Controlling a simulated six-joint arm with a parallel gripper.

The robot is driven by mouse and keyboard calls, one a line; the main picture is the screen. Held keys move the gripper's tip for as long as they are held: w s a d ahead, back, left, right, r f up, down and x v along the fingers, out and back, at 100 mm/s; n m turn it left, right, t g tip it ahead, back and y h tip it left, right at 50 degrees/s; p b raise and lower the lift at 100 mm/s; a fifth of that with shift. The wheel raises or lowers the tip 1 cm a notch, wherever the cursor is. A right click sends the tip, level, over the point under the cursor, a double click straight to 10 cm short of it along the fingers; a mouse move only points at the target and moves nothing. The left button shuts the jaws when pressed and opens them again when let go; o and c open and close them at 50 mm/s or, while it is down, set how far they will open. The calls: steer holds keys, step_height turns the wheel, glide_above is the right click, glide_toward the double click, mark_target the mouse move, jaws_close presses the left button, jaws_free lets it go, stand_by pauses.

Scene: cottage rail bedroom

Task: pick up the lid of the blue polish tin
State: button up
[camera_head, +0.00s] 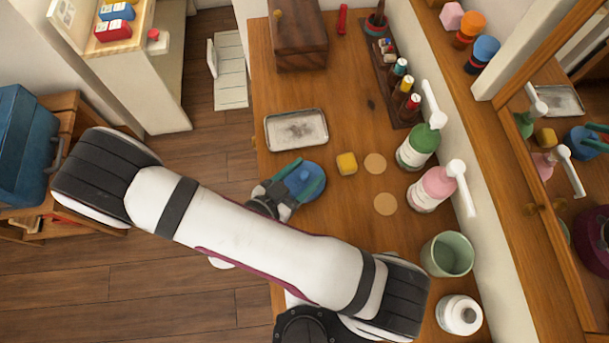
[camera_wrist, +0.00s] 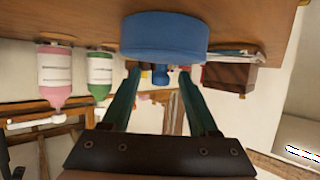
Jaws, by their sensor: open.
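The blue polish tin (camera_head: 304,178) stands on the wooden table near its left edge. I cannot make out the seam between lid and body. My gripper (camera_head: 311,171) is over the tin, its two green fingers apart. My gripper partly hides the tin in the head view.
A metal tray (camera_head: 268,132) lies behind the tin. Green (camera_head: 417,147) and pink (camera_head: 432,188) bottles, a green cup (camera_head: 447,255) and a white jar (camera_head: 459,314) line the right side.

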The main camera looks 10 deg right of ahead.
jaws_close()
stand_by(0.3)
